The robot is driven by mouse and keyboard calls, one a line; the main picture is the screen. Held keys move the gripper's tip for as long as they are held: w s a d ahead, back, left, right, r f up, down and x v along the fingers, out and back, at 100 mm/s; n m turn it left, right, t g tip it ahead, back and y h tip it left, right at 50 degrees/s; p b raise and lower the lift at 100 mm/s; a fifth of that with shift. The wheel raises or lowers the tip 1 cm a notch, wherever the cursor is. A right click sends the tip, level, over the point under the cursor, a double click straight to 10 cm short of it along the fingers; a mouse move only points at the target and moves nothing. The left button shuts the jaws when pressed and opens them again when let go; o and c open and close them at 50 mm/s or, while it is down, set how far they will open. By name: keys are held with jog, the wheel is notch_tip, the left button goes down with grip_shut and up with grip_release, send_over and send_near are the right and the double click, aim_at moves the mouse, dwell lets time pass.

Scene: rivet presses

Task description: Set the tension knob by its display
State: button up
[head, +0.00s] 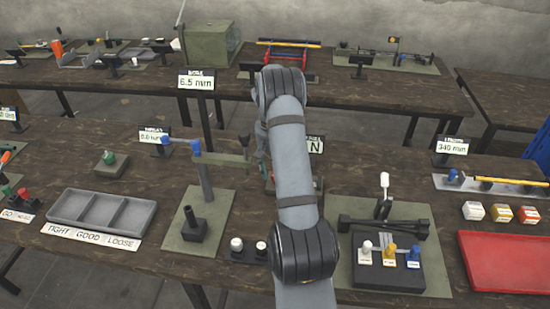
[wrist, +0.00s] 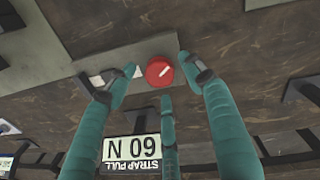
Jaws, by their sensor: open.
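The red tension knob (wrist: 159,71) with a white pointer line shows in the wrist view on a grey-green plate. Its display (wrist: 132,149), labelled STRAP PULL, appears upside down there and reads 60 N. In the head view my arm covers most of that display (head: 316,145), leaving only the N visible. My gripper (wrist: 157,80) is open, with its teal fingers spread around the knob in the wrist picture and visible gaps between tips and knob. I cannot tell the height of the tips above the knob. In the head view the gripper (head: 262,150) is partly hidden by my arm.
A post with a blue-ended lever (head: 204,178) stands left of my gripper. A fixture with white, yellow and blue knobs (head: 388,256) is at right. A grey tray (head: 103,211) lies at left and a red tray (head: 505,262) at far right. Another bench stands behind.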

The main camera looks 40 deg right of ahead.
notch_tip(320, 180, up, 11)
jog(key=shift+a+f, duration=0.2)
jog(key=shift+a, duration=0.25)
jog(key=shift+w+f, duration=0.1)
jog(key=f, duration=0.8)
jog(key=d+f, duration=0.1)
jog(key=f, duration=0.2)
jog(key=shift+f, duration=0.4)
jog(key=shift+r, duration=0.1)
